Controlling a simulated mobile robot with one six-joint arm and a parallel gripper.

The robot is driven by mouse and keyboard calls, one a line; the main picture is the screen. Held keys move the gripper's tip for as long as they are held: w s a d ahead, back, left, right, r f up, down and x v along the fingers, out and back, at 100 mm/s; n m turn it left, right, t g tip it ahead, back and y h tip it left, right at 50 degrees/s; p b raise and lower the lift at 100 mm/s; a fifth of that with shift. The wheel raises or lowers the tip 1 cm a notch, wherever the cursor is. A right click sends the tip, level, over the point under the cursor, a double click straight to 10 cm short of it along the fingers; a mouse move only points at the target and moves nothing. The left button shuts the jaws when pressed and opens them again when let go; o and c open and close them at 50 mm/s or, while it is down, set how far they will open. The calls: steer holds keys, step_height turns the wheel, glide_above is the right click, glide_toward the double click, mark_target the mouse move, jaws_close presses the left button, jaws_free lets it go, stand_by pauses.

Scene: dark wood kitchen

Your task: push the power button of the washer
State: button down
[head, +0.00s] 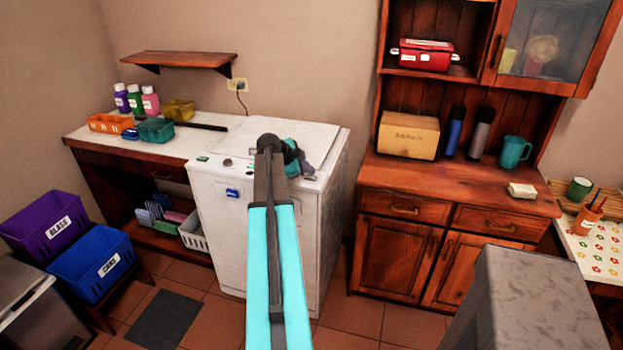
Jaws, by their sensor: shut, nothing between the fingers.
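The washer (218,215) is a white top-loading machine in the middle left, with its lid down. Its top front strip has a small green mark (203,158) at the left and a small round dark-rimmed part (228,162) beside it. A blue patch (232,192) is on the front face. Which of these is the power button, I cannot tell. My gripper (307,169) is at the end of my arm, over the right front part of the washer's top. It looks shut and empty. My arm hides the middle of the control strip; contact is unclear.
A counter (190,146) with bottles (135,98) and small baskets adjoins the washer's left. A wooden shelf (178,60) hangs above. A wooden cabinet (460,180) stands at the right across a narrow gap. Purple (45,222) and blue (95,268) bins are at left.

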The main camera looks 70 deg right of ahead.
mark_target(309, 179)
steer(key=shift+f+b, duration=0.55)
steer(key=shift+b, duration=0.25)
stand_by(0.6)
steer(key=shift+r, duration=0.6)
stand_by(0.4)
step_height(309, 179, up, 6)
stand_by(0.8)
stand_by(0.5)
